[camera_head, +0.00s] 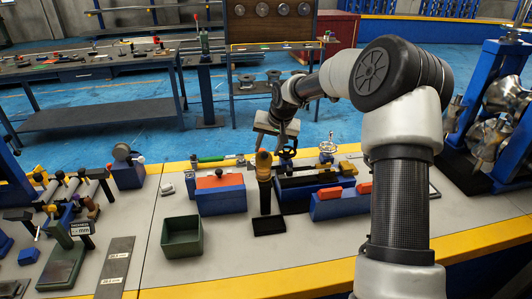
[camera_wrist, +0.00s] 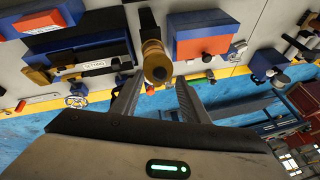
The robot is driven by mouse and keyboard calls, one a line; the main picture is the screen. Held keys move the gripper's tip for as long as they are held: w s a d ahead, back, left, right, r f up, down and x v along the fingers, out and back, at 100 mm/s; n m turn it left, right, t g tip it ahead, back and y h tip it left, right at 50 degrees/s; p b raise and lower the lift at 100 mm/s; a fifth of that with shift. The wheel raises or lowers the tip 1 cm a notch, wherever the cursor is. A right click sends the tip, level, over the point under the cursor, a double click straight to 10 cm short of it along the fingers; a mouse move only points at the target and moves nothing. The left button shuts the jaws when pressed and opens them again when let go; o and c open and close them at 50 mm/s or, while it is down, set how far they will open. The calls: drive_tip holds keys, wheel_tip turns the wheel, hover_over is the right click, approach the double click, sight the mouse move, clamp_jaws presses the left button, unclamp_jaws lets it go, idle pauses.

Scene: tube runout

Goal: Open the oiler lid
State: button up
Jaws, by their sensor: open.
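No part is clearly marked as the oiler or its lid. The likeliest candidate is an upright amber-and-brass cylinder (camera_head: 264,166) on a dark stand at the middle of the bench. It also shows in the wrist view (camera_wrist: 154,57), with a dark round end. My gripper (camera_head: 276,143) is open, tilted, just above and behind this cylinder in the head view. In the wrist view my gripper (camera_wrist: 157,97) has its two fingers spread either side below the cylinder's dark end, with nothing held between them. I cannot tell whether any lid is open or shut.
A blue box with a red top (camera_head: 221,199) stands left of the cylinder, with a green open bin (camera_head: 181,236) in front. Blue blocks with red parts (camera_head: 339,203) stand to the right. A handwheel (camera_head: 327,147) is behind. The bench's front right is clear.

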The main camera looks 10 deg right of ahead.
sight(265, 155)
drive_tip(key=shift+x, duration=1.5)
drive_tip(key=shift+c, duration=0.2)
clamp_jaws()
drive_tip(key=shift+f+b, duration=0.1)
drive_tip(key=shift+b, duration=0.2)
drive_tip(key=t+b, duration=0.1)
drive_tip(key=b, duration=0.2)
drive_tip(key=s+f+t+b, duration=0.1)
drive_tip(key=b, duration=0.3)
drive_tip(key=shift+s+d+f, duration=0.1)
drive_tip(key=shift+s, duration=0.25)
drive_tip(key=s+t+b, duration=0.1)
drive_tip(key=t+b, duration=0.1)
drive_tip(key=b, duration=0.1)
drive_tip(key=s+t+b, duration=0.1)
drive_tip(key=t+b, duration=0.1)
drive_tip(key=b, duration=0.1)
drive_tip(key=s+t+b, duration=0.1)
drive_tip(key=b, duration=0.2)
drive_tip(key=shift+f+n+t+b, duration=0.3)
drive_tip(key=shift+t, duration=0.1)
